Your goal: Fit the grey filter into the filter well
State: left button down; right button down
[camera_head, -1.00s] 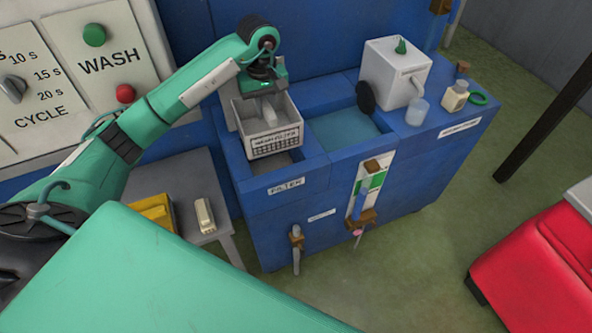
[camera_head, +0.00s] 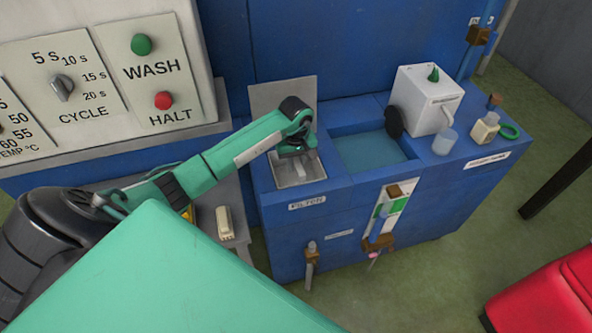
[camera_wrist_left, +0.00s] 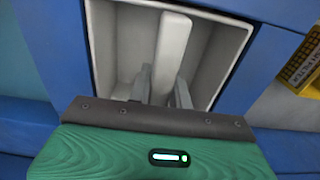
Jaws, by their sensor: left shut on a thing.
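The grey filter (camera_head: 318,171), an open box with a bar handle across its middle, sits down inside the filter well (camera_head: 272,188) of the blue unit. Its rim looks about level with the deck, but I cannot tell whether it is fully seated. In the left wrist view the filter (camera_wrist_left: 104,45) is framed by blue edges, with a thin dark gap along its right side. My left gripper (camera_head: 299,168) is over the filter, its fingers (camera_wrist_left: 164,88) reaching down inside and shut on the handle. My right gripper is not in view.
A grey plate (camera_head: 283,95) stands upright behind the well. A water basin (camera_head: 370,150) is to its right, then a white box (camera_head: 427,98), a clear cup (camera_head: 445,142) and a small bottle (camera_head: 485,128). A low table (camera_head: 232,200) with a pale block stands at left.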

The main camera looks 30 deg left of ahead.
aim_at(296, 181)
pick_arm(q)
notch_tip(296, 181, down, 4)
jog(key=shift+r+p, duration=0.25)
jog(key=shift+p, duration=0.05)
jog(key=shift+f, duration=0.25)
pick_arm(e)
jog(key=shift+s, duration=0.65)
pick_arm(q)
jog(key=shift+f, duration=0.15)
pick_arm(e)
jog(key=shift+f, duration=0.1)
pick_arm(q)
jog(key=c, duration=1.3)
grip_release()
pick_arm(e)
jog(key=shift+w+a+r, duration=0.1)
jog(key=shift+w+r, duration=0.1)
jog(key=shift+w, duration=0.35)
